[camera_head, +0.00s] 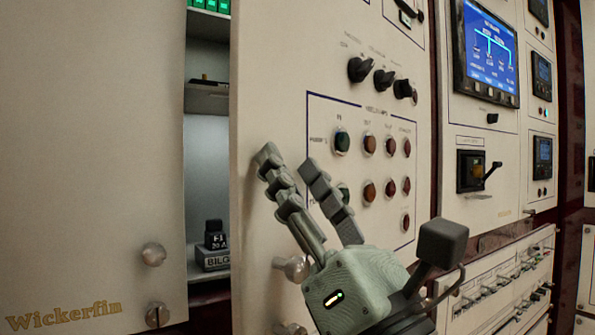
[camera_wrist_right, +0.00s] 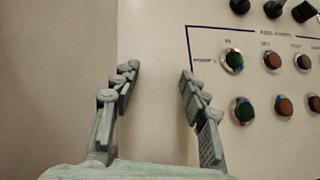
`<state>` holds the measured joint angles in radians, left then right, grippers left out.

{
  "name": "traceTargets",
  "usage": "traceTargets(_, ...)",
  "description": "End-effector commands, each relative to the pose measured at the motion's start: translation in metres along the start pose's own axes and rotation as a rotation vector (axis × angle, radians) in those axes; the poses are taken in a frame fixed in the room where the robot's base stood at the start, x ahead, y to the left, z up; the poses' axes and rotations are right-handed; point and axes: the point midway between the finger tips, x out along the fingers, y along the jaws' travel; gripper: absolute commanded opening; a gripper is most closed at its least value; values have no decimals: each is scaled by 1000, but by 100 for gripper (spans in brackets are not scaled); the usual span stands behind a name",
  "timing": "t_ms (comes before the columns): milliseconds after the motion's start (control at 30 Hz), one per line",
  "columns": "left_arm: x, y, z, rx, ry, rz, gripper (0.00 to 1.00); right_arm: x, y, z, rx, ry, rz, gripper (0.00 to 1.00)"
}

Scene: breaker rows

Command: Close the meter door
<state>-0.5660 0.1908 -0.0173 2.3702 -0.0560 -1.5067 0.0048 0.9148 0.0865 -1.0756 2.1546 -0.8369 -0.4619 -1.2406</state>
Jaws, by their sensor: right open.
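A cream panel with black rotary knobs and rows of lamps (camera_head: 335,72) stands behind my right gripper. A plain cream panel marked "Wickerfin" (camera_head: 90,150) fills the left side. Between them a tall open gap shows a compartment's inside (camera_head: 207,150). Which panel is the meter door I cannot tell. My right gripper (camera_head: 293,160) is open and empty, in front of the lamp panel near its left edge. In the right wrist view its two fingers (camera_wrist_right: 155,82) stand apart with only the panel face between them; contact is not clear. My left gripper is out of view.
Round metal knobs (camera_head: 153,254) stick out low on the left panel, others (camera_head: 294,267) beside my right gripper. A block labelled "BILG" (camera_head: 214,255) sits in the gap. To the right are a blue screen (camera_head: 487,48) and a black handle (camera_head: 485,172).

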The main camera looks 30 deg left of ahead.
Motion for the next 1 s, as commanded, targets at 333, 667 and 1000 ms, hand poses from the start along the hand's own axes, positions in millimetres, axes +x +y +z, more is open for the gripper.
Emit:
traceTargets(333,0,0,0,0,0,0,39,3,1,3,1,0,-1,44)
traceTargets(667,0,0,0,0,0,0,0,-30,-82,19,273,-86,-259,44)
traceTargets(1000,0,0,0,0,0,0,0,-307,-292,-16,1089,-610,-1134,44)
